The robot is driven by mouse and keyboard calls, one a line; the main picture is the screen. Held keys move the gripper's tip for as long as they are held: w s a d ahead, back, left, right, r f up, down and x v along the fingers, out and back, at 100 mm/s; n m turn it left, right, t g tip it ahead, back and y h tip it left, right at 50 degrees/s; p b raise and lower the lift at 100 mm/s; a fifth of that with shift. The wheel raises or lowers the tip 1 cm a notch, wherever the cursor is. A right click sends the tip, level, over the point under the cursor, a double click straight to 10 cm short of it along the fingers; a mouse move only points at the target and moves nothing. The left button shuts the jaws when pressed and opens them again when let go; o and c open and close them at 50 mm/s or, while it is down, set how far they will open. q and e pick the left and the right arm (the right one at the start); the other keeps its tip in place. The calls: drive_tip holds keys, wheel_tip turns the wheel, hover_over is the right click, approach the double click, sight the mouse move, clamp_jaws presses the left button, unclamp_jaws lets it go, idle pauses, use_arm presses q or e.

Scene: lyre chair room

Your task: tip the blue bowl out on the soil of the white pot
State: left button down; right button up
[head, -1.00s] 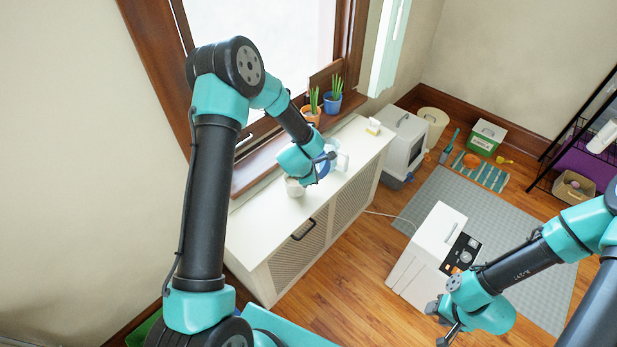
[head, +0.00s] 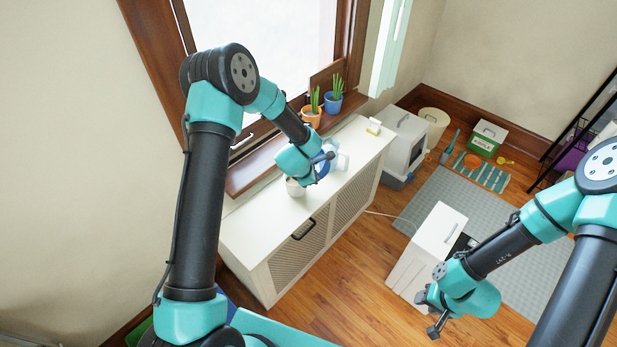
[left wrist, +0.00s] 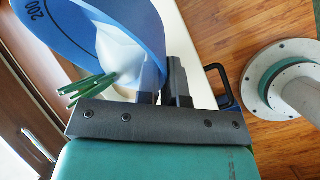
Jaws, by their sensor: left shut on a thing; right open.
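The white pot (head: 295,187) stands on the white cabinet top below the window; its soil cannot be made out. My right gripper (head: 428,315) is open and empty, low over the floor.
An orange pot (head: 312,117) and a blue pot (head: 333,104) with green plants stand on the windowsill. A white box-like unit (head: 428,250) stands on the floor near my right arm.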

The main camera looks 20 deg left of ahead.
use_arm(q)
drive_tip(key=shift+w+a, duration=0.1)
drive_tip(key=shift+a, duration=0.05)
drive_tip(key=shift+w+a, duration=0.15)
drive_tip(key=shift+w+a+h, duration=0.15)
drive_tip(key=shift+w+h, duration=0.25)
drive_tip(key=shift+w, duration=0.25)
drive_tip(key=shift+s+a, duration=0.15)
drive_tip(key=shift+a+t+h, duration=0.1)
drive_tip(key=shift+t+h, duration=0.3)
drive_tip(key=shift+h, duration=0.3)
drive_tip(key=shift+a+n, duration=0.1)
drive_tip(key=shift+n, duration=0.2)
